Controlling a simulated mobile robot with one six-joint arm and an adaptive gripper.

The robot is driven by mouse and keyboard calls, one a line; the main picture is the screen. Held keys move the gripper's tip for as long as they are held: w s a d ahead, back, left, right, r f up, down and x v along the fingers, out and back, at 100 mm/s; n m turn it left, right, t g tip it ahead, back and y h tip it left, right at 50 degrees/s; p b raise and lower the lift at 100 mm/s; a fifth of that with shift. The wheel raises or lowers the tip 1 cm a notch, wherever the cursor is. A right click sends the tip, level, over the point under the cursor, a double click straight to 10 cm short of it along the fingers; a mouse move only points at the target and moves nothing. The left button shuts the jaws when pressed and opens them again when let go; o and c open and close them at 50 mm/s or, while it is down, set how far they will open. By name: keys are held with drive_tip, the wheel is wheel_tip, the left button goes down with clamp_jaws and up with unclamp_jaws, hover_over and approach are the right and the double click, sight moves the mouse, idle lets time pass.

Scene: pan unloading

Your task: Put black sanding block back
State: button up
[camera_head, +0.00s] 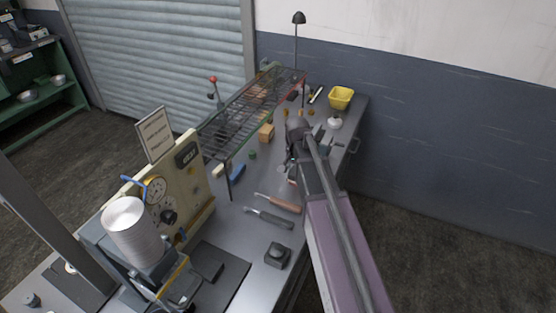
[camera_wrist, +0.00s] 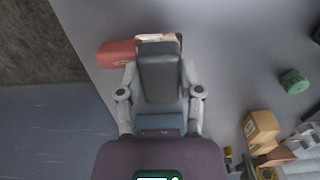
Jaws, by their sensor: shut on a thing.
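The black sanding block (camera_wrist: 160,76) appears as a long dark grey block between the fingers of my gripper (camera_wrist: 159,88) in the wrist view. The fingers are shut on its two long sides. In the head view my gripper (camera_head: 291,166) is over the right part of the workbench (camera_head: 240,192), and my arm largely hides what it holds. How high the block is above the bench I cannot tell.
In the wrist view a red block (camera_wrist: 115,54) and a pale piece (camera_wrist: 158,37) lie close beyond the held block. A blue piece (camera_wrist: 160,122) shows behind it. A green cylinder (camera_wrist: 294,81) and wooden block (camera_wrist: 260,127) are right. A wire rack (camera_head: 250,105) stands over the bench.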

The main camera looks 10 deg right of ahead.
drive_tip(key=w+a, duration=0.1)
drive_tip(key=w, duration=0.7)
drive_tip(key=w+a+f+b, duration=0.1)
drive_tip(key=w, duration=0.3)
drive_tip(key=shift+w+a+f, duration=0.1)
drive_tip(key=shift+a, duration=0.2)
drive_tip(key=shift+w+a, duration=0.1)
drive_tip(key=shift+w, duration=0.55)
wheel_tip(320, 180, down, 4)
drive_tip(key=b, duration=0.3)
drive_tip(key=shift+b, duration=0.4)
drive_tip(key=o, duration=1)
drive_tip(key=shift+r, duration=0.25)
wheel_tip(320, 180, up, 12)
drive_tip(key=p, duration=1.2)
